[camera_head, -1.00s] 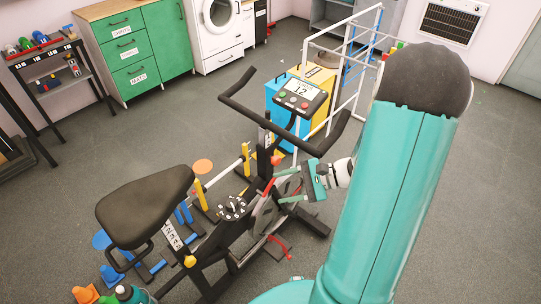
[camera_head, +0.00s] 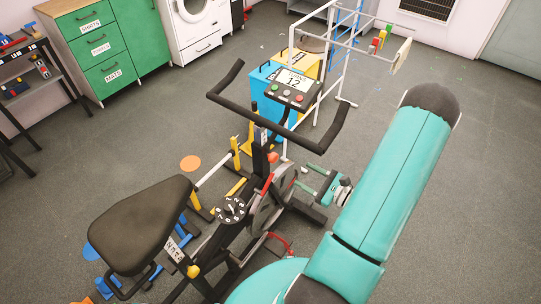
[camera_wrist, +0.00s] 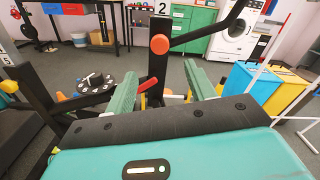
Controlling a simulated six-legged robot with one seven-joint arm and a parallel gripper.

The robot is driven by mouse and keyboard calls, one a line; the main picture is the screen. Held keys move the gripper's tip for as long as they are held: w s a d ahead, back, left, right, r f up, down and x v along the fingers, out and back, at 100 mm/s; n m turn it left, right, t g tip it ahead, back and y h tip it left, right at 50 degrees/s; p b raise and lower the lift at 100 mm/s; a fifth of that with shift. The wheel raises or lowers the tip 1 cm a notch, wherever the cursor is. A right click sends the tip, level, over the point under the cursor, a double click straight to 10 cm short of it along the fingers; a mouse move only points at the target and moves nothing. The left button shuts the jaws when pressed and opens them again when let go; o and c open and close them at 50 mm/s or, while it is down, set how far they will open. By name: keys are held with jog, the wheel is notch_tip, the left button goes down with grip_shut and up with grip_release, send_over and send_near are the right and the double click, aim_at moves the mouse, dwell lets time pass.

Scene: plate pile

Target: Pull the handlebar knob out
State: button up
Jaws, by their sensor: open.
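The exercise bike's handlebar (camera_head: 222,98) is black and stands upright with a console (camera_head: 295,86) on it. A round red-orange knob (camera_head: 272,157) sits on the upright post below it. In the wrist view the knob (camera_wrist: 160,44) faces me on the black post (camera_wrist: 161,70), above and between my finger ends. My gripper (camera_head: 303,175) is open and empty, its two teal fingers pointing left toward the post. It is to the right of the knob and lower in the picture, apart from it. The fingers also show in the wrist view (camera_wrist: 164,75).
A red lever (camera_head: 267,183) is lower on the bike, and a numbered dial (camera_head: 231,209) is beside it. The black seat (camera_head: 140,222) is at the left. Blue and yellow bins (camera_head: 262,85) and a white rack (camera_head: 340,75) stand behind. Grey floor is clear at right.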

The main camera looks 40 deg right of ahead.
aim_at(276, 159)
jog(key=x, duration=1.3)
jog(key=shift+w+a, duration=0.1)
jog(key=shift+w, duration=0.1)
